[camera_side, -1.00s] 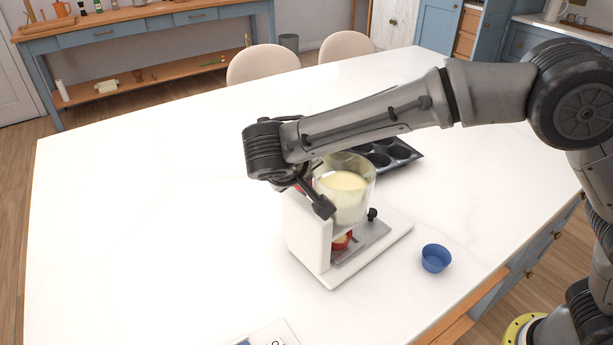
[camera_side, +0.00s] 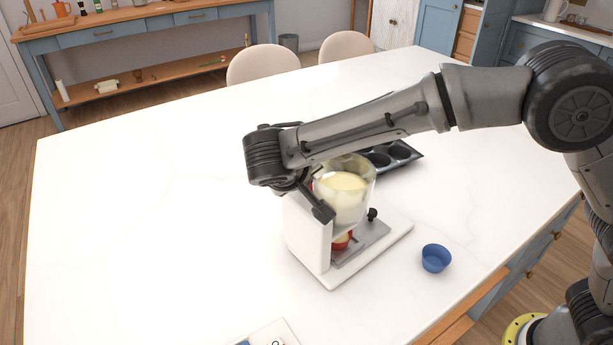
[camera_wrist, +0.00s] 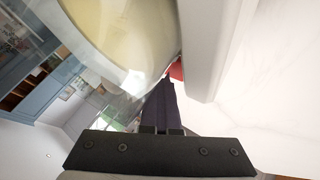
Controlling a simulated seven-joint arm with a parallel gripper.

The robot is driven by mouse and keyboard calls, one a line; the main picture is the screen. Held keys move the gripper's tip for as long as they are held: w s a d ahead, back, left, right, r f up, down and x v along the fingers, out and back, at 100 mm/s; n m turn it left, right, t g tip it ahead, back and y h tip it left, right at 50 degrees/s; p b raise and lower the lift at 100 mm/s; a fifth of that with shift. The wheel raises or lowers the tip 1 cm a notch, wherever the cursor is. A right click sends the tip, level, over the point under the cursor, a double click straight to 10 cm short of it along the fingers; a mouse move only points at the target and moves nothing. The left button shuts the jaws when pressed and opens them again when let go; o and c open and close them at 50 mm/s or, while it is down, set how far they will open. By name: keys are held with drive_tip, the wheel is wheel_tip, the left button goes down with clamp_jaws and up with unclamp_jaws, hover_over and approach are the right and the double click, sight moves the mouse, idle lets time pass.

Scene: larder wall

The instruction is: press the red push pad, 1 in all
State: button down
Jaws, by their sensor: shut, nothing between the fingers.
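A white dispenser (camera_side: 308,235) with a clear hopper (camera_side: 345,190) of pale cream batter stands on the counter. Red shows below the hopper, beside the white column; I take it as the red push pad (camera_side: 341,241), partly hidden. In the wrist view a sliver of red (camera_wrist: 176,70) shows between the hopper (camera_wrist: 125,40) and the white housing (camera_wrist: 208,50), just past my fingertips. My gripper (camera_side: 323,213) is shut and empty, at the column's upper part beside the hopper. In the wrist view its dark fingers (camera_wrist: 166,90) reach towards the red; contact cannot be told.
A dark muffin tin (camera_side: 395,155) lies behind the dispenser, partly hidden by my arm. A small blue cup (camera_side: 436,258) stands to the right. A white card or tray (camera_side: 268,334) is cut off at the front edge. The left of the counter (camera_side: 140,200) is clear.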

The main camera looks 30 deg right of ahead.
drive_tip(key=shift+r, duration=1.65)
drive_tip(key=shift+r, duration=0.1)
drive_tip(key=shift+r, duration=2.45)
